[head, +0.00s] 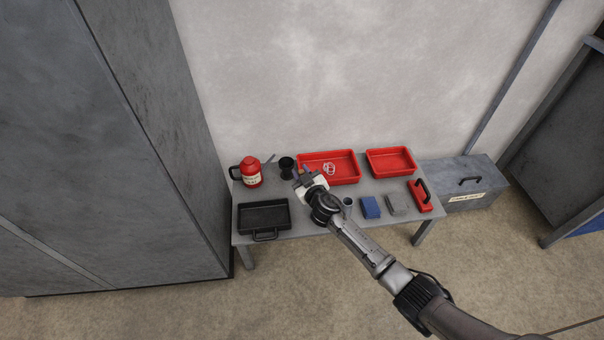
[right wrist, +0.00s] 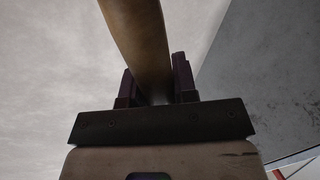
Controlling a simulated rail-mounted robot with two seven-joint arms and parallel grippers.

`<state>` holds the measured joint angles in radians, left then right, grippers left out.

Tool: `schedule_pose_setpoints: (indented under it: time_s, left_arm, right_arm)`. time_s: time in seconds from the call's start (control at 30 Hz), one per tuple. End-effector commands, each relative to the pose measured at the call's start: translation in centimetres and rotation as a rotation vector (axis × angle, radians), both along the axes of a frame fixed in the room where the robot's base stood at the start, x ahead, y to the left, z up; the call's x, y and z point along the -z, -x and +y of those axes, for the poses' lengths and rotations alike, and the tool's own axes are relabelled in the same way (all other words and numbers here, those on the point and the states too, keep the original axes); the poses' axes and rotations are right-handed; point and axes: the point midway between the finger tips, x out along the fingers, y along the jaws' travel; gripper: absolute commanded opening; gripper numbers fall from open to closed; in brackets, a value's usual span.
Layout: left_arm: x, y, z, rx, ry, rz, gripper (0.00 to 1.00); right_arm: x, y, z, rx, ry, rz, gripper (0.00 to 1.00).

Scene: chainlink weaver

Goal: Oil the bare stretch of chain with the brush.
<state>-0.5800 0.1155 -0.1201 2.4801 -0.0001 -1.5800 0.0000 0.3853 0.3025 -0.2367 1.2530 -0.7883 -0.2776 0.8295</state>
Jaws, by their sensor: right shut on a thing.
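My right gripper (head: 299,174) reaches over the table from the lower right, just beside a small black cup (head: 286,167). In the right wrist view the gripper (right wrist: 157,85) is shut on a brown, wooden-looking round handle (right wrist: 138,38), which I take to be the brush's. The brush's bristles are out of view, and I cannot make out the brush in the head view. No bare stretch of chain shows in these frames. My left gripper is not in view.
The grey table (head: 318,222) carries a red oil can (head: 251,174), a black tray (head: 263,215), a red tray (head: 343,155) with pale rings, another red tray (head: 391,161), a blue block (head: 370,207) and a grey block (head: 398,204). A grey cabinet (head: 110,130) stands left; a grey toolbox (head: 460,178) is right.

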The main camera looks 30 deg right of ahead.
Motion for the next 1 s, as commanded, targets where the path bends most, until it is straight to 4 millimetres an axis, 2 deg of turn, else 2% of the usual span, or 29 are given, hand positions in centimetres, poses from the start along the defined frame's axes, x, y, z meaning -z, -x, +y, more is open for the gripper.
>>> schedule_pose_setpoints:
  time_s: [1.0]
  left_arm:
    - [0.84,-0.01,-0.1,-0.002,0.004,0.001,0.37]
  right_arm:
    - [0.87,0.0,0.0,0.0,0.0,0.0,0.03]
